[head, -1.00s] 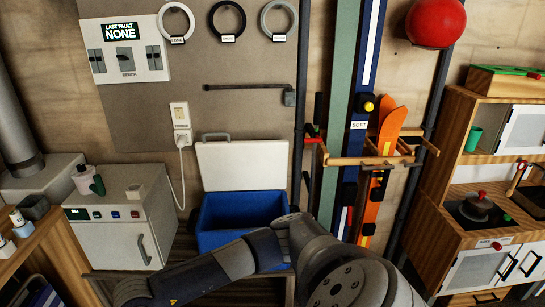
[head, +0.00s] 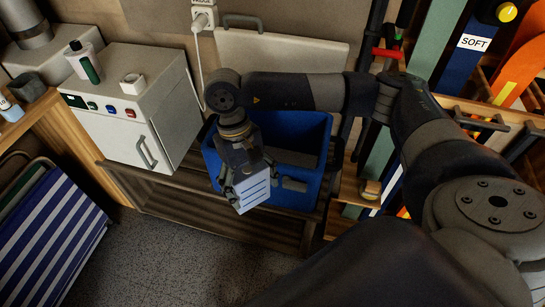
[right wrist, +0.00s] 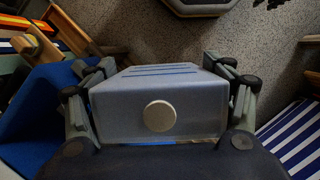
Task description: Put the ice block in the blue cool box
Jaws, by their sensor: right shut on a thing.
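The ice block (head: 254,193) is a pale blue-grey block with ridges on one face. My right gripper (head: 244,180) is shut on it, with one finger on each side in the right wrist view, where the block (right wrist: 150,103) shows a round cap. The blue cool box (head: 312,130) stands open with its white lid (head: 285,58) tilted up behind. The block is in front of the box's front left part in the head view; its exact height over the rim is hard to tell. The box (right wrist: 35,115) is at the left in the right wrist view. My left gripper is out of view.
A white cabinet (head: 120,120) with a handle stands left of the box, with a bottle (head: 83,62) on top. The box stands on a low wooden bench (head: 190,210). Skis (head: 450,50) are racked at right. A striped blue-white chair (head: 50,240) is at lower left.

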